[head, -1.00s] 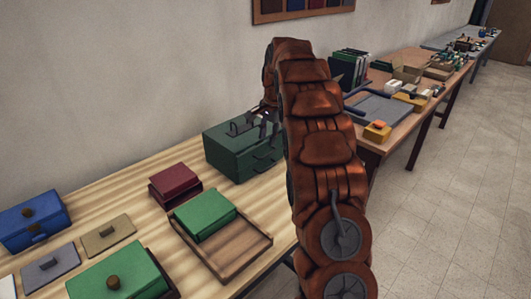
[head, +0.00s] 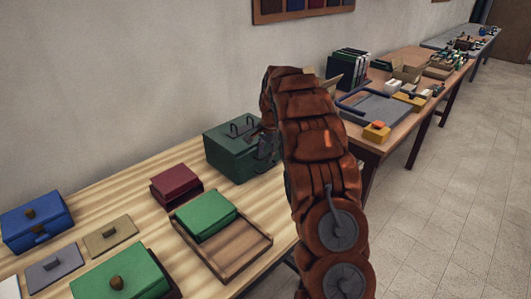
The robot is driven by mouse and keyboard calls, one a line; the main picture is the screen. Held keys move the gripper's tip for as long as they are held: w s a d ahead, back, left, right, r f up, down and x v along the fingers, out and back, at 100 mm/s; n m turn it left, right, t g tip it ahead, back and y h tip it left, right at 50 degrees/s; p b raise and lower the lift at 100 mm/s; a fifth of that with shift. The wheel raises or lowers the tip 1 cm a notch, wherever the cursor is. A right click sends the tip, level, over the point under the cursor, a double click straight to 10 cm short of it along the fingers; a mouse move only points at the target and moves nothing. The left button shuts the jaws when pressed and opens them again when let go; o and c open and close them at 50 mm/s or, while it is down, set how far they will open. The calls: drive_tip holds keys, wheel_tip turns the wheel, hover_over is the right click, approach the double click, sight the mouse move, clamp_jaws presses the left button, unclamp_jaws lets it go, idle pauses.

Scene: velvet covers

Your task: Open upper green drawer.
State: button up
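The dark green drawer box (head: 230,152) stands at the far end of the striped table, against the wall. It has a handle on top, and its front faces the lower right. My gripper (head: 264,150) is at the right part of the box's front, near where the drawer handles are. The gripper is small, dark and partly hidden by my brown arm. I cannot tell whether its fingers are open or shut, or whether they touch a handle. The upper drawer's handle is hidden behind the gripper.
A wooden tray (head: 245,250) with a bright green box (head: 205,215) lies in front of the drawer box. A dark red box (head: 176,183) is beside it. Blue (head: 35,222) and green (head: 118,280) knobbed boxes stand at left. Another table (head: 410,85) holds several items behind my arm.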

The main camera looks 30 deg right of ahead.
drive_tip(key=shift+c, duration=0.3)
clamp_jaws()
idle(0.3)
